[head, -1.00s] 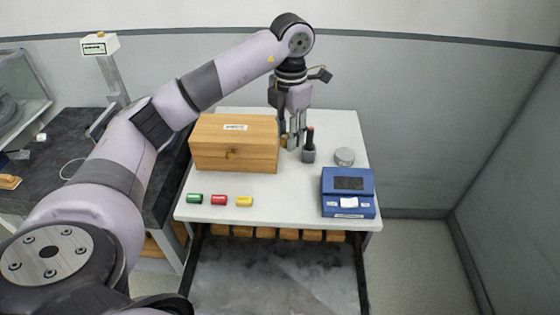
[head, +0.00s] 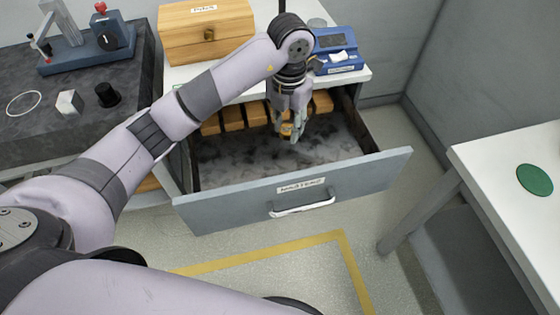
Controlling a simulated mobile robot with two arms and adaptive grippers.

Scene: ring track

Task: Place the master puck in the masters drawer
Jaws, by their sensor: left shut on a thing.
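The masters drawer (head: 232,203) is pulled open below the white table, with a grey front, a silver handle and a label that reads like "MASTERS". Its inside has a mottled grey floor and several wooden blocks in a row at the back. My left gripper (head: 293,131) points down over the back part of the drawer. It is shut on a small brass-coloured piece, which looks like the master puck (head: 287,129) and is partly hidden by the fingers. I cannot tell whether the puck touches the drawer floor. My right gripper is out of view.
A wooden box (head: 180,47) and a blue device (head: 337,60) stand on the white table (head: 350,76) behind the drawer. A dark bench (head: 40,135) is at left. Another white table (head: 490,170) with a green disc (head: 534,180) is at right. The front of the drawer is empty.

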